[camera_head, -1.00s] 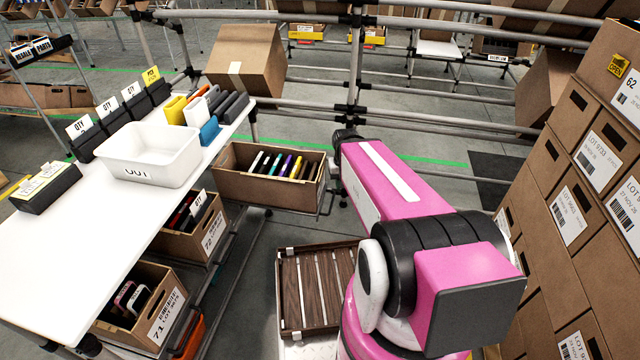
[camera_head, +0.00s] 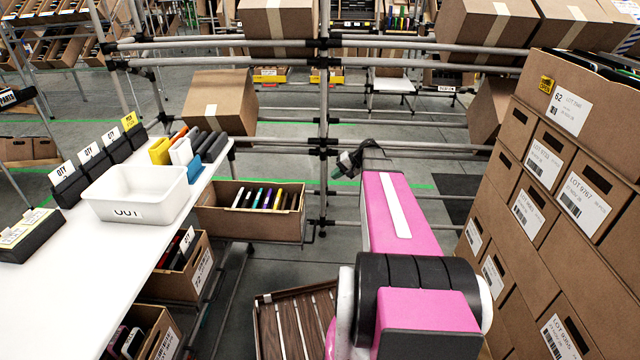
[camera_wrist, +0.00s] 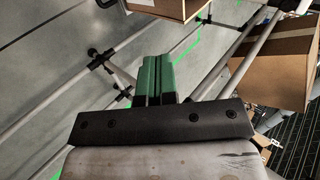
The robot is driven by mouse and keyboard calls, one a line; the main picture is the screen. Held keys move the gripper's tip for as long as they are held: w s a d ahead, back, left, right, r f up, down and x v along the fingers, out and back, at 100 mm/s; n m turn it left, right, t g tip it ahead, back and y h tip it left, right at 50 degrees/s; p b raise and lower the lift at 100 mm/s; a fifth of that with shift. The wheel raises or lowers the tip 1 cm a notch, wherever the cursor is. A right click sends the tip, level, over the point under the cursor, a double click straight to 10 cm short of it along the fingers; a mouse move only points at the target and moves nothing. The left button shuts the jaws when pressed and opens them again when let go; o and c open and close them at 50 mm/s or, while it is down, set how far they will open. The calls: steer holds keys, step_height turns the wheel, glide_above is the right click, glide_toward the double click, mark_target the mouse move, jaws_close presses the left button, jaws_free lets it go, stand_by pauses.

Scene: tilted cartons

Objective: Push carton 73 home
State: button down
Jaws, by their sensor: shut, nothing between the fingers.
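A brown open carton (camera_head: 252,225) holding several thin upright coloured items sticks out past the far end of the white table, below its top. No number is readable on it; the two cartons nearer me under the table read 72 and 71 in the earlier head view, so this looks like carton 73. My gripper (camera_head: 342,172) is to the right of this carton and apart from it, in front of the pipe rack. In the wrist view my gripper's green fingers (camera_wrist: 155,75) are together and empty, with floor and pipes beyond.
The white table (camera_head: 120,270) with a white bin (camera_head: 135,195) is on the left. Stacked lot cartons (camera_head: 530,200) stand close on the right. Pipe rails (camera_head: 430,148) cross behind my gripper, and a tilted carton (camera_head: 218,105) rests on the rack.

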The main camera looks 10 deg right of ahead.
mark_target(233, 182)
steer(key=a+r+x, duration=0.1)
steer(key=r+x, duration=0.1)
steer(key=x, duration=1)
steer(key=shift+w+a, duration=0.25)
steer(key=shift+a, duration=0.25)
steer(key=shift+f, duration=0.15)
steer(key=w+a, duration=0.3)
steer(key=a, duration=0.7)
steer(key=w+a, duration=0.4)
steer(key=a, duration=0.7)
steer(key=w+a, duration=0.3)
steer(key=a, duration=0.7)
steer(key=shift+w+a, duration=0.15)
steer(key=shift+a, duration=0.2)
